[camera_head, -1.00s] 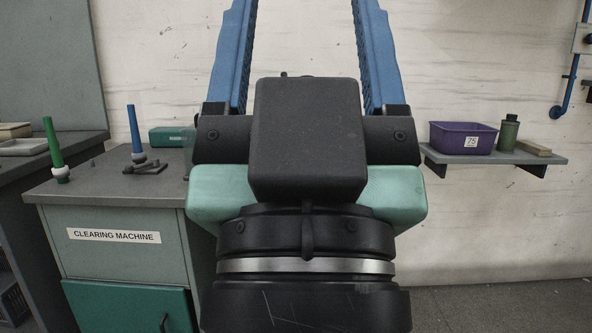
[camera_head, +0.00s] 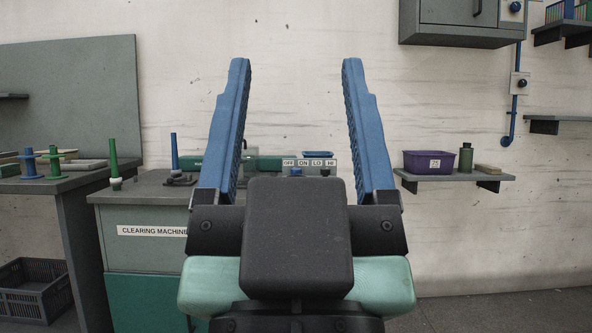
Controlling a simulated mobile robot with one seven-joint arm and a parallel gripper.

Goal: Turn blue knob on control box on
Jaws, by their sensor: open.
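A small control panel (camera_head: 310,162) with white labels OFF, ON, LO and HI stands at the back of the grey machine top. A small blue knob (camera_head: 296,171) shows under the OFF and ON labels, and a dark knob (camera_head: 325,171) under LO and HI. Which way the blue knob points is too small to tell. My gripper (camera_head: 296,64) is open and empty, its two blue fingers pointing up in the picture. The panel shows between the fingers, apart from them. My gripper's dark body hides what lies just below the knobs.
A wall shelf (camera_head: 455,178) holds a purple bin (camera_head: 430,162). Two wall boxes with dark round knobs, upper (camera_head: 513,11) and lower (camera_head: 520,84), join a blue pipe (camera_head: 513,116).

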